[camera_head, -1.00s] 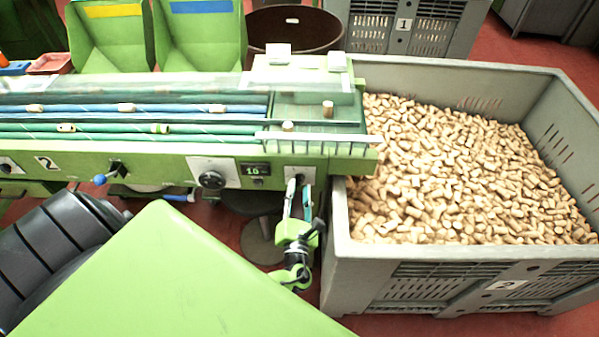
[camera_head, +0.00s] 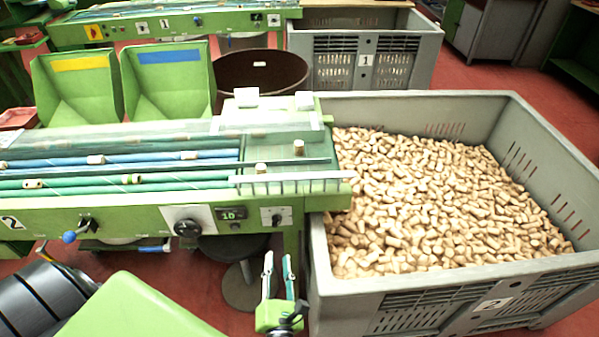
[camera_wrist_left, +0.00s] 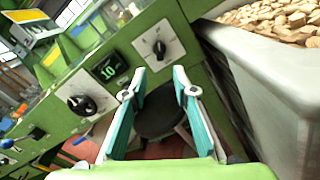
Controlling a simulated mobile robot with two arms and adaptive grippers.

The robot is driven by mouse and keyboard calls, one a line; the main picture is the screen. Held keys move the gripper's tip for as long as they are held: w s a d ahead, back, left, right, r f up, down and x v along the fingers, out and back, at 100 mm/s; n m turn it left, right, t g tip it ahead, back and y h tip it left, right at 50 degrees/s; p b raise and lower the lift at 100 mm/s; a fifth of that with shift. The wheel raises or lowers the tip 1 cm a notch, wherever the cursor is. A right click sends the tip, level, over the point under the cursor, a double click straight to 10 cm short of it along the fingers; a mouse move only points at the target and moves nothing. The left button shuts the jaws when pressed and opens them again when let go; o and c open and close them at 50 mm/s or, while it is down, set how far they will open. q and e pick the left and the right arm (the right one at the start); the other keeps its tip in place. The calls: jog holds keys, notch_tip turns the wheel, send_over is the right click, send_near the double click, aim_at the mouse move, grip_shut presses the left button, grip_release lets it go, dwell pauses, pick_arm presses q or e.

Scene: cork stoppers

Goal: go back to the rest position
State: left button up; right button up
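My left gripper (camera_head: 279,277) is in front of the green sorting machine (camera_head: 345,203), low beside the near left corner of the grey crate. Its two fingers stand apart with nothing between them. In the left wrist view the fingers (camera_wrist_left: 157,98) are also spread and empty, with a dark round stool (camera_wrist_left: 160,118) seen beyond them. The machine's panel with a black knob (camera_wrist_left: 82,104) and a display reading 10 (camera_wrist_left: 109,67) is ahead of the gripper. My right gripper is not in view.
The grey crate (camera_head: 440,277) marked 2, full of corks (camera_head: 440,200), stands right of the gripper. Two corks (camera_head: 298,147) stand on the machine's end. A second grey crate (camera_head: 340,42) marked 1 and a brown tub (camera_head: 283,72) are behind. Red floor shows below.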

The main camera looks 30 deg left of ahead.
pick_arm(q)
jog(key=shift+f, duration=0.1)
jog(key=s+a+f+n+g+h, duration=0.2)
jog(key=s+f+n+g, duration=0.6)
jog(key=f, duration=0.7)
jog(key=s+a+f+n+g+h, duration=0.25)
jog(key=s+f+n, duration=0.35)
jog(key=s+f, duration=0.65)
jog(key=s+d+f+n+g+h, duration=0.2)
jog(key=s+f+n, duration=0.3)
jog(key=n, duration=0.4)
jog(key=s+d+f+n+g+h, duration=0.2)
jog(key=s+d+f+n, duration=0.2)
jog(key=s+n, duration=0.4)
jog(key=shift+s+d+f+n+h, duration=0.2)
jog(key=shift+d+f+n+h, duration=0.25)
jog(key=shift+n, duration=0.75)
jog(key=shift+r, duration=0.1)
